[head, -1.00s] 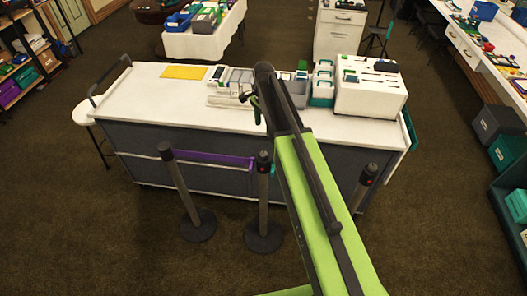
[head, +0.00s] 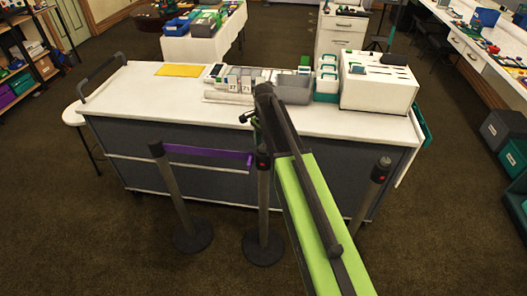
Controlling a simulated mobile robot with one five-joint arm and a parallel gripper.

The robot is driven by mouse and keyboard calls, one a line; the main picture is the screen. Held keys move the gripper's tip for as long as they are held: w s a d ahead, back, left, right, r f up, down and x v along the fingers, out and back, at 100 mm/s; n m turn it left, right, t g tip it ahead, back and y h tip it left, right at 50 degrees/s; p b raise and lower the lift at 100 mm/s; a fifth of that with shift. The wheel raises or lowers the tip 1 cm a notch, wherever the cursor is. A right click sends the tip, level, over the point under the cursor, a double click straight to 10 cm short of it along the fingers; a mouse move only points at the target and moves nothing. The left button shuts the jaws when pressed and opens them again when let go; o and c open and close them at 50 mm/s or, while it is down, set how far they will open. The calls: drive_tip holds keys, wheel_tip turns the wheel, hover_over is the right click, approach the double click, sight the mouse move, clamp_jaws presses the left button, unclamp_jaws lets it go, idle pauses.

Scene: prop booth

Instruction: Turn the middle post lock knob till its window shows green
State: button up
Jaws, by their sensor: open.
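The middle post (head: 263,205) stands upright on a round dark base in front of the counter. Its dark head (head: 263,160) carries a small red patch; the knob itself is too small to make out and partly hidden by my arm. A purple belt (head: 208,154) runs from the left post (head: 172,195) to the middle post. My gripper (head: 254,122) is open and seems empty, just above the middle post's head in the picture, in front of the counter top. I cannot tell how far it is from the knob.
The right post (head: 370,190) shows a red patch on its head. The long counter (head: 140,100) behind holds a yellow sheet (head: 180,70), grey bins (head: 292,90) and a white box (head: 378,88). Brown carpet is clear in front of the left and middle posts.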

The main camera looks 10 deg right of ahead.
drive_tip(key=shift+r, duration=0.1)
clamp_jaws()
